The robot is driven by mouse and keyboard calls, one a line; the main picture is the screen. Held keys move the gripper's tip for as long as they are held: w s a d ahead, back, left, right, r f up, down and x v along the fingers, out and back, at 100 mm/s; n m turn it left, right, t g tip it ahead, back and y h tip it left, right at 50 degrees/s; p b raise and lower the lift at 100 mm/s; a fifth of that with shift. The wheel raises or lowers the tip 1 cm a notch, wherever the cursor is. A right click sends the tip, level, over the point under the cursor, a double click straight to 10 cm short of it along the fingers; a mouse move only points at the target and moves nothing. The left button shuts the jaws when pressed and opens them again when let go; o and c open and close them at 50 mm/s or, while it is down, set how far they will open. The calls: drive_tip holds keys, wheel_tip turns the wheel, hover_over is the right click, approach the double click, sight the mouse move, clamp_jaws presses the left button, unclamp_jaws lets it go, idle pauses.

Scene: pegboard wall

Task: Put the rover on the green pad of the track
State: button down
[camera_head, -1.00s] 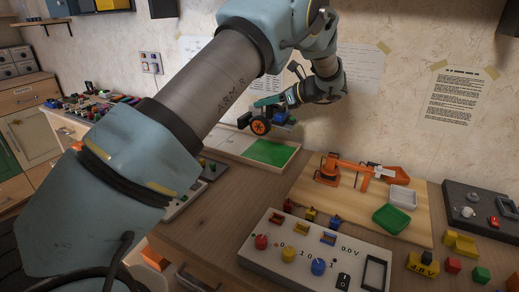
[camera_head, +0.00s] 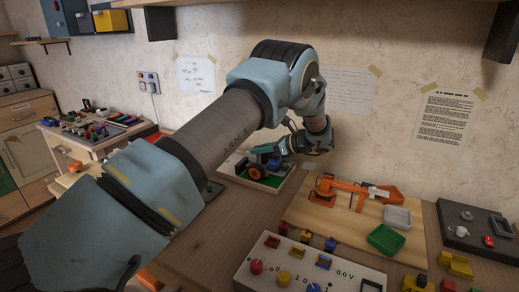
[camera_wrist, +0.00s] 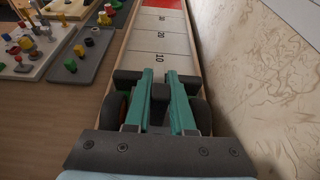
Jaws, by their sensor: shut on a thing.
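The rover, with its orange-hubbed wheel (camera_head: 257,171) and blue part, is at the near end of the track (camera_head: 231,165) in the head view. My gripper (camera_head: 264,152) is shut on it from above. In the wrist view my gripper's green fingers (camera_wrist: 161,82) close on the rover's dark middle, with a wheel (camera_wrist: 116,110) on each side. The green pad (camera_head: 272,182) shows in part under and beside the rover. The rover is over the pad and very low; I cannot tell whether its wheels touch.
The track's red end (camera_wrist: 164,3) and numbered strips run away in the wrist view, with the wall close on the right. A toy orange crane (camera_head: 345,190) on a wooden board and a white control panel (camera_head: 300,268) stand nearer and to the right.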

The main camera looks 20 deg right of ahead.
drive_tip(key=shift+f, duration=0.1)
drive_tip(key=c, duration=0.8)
unclamp_jaws()
drive_tip(key=shift+o, duration=0.2)
drive_tip(key=b+v, duration=0.2)
drive_tip(key=v, duration=1)
drive_tip(key=shift+b, duration=0.3)
